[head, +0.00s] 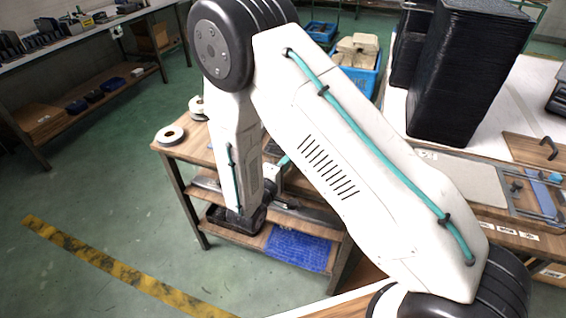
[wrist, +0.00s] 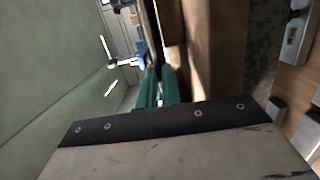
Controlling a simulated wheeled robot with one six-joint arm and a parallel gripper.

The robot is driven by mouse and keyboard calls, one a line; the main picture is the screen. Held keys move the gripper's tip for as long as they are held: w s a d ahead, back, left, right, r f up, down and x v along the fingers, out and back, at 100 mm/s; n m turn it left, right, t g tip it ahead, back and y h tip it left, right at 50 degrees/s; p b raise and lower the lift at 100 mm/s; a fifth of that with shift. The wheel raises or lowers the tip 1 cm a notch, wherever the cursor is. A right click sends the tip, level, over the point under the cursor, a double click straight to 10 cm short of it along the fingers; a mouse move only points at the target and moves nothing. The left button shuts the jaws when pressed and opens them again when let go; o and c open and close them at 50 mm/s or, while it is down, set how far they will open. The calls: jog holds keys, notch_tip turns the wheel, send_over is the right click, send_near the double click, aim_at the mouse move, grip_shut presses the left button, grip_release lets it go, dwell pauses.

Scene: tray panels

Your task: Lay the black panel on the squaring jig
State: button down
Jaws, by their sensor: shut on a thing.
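My gripper (wrist: 160,88) shows its teal pads close together in the wrist view. A thin dark edge between and beyond them looks like the black panel (wrist: 154,35), seen nearly edge-on. Most of its face cannot be made out. In the head view my gripper (head: 283,161) is low beside the wooden side bench, largely hidden by my forearm. What looks like the squaring jig (head: 508,206), a metal frame with a blue part, lies on the table at the right edge, well apart from my gripper.
Tall black stacks (head: 470,75) stand on the white table, with a grey plate (head: 462,182) and a handled wooden board (head: 527,150) in front. Tape rolls (head: 170,135) sit on the side bench (head: 183,152). A blue crate (head: 362,82) stands behind. Green floor is clear at left.

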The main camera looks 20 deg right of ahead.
jog(key=shift+f, duration=0.35)
dwell(0.4)
jog(key=c, duration=1.5)
grip_release()
jog(key=v, duration=0.7)
jog(key=shift+s+a, duration=0.3)
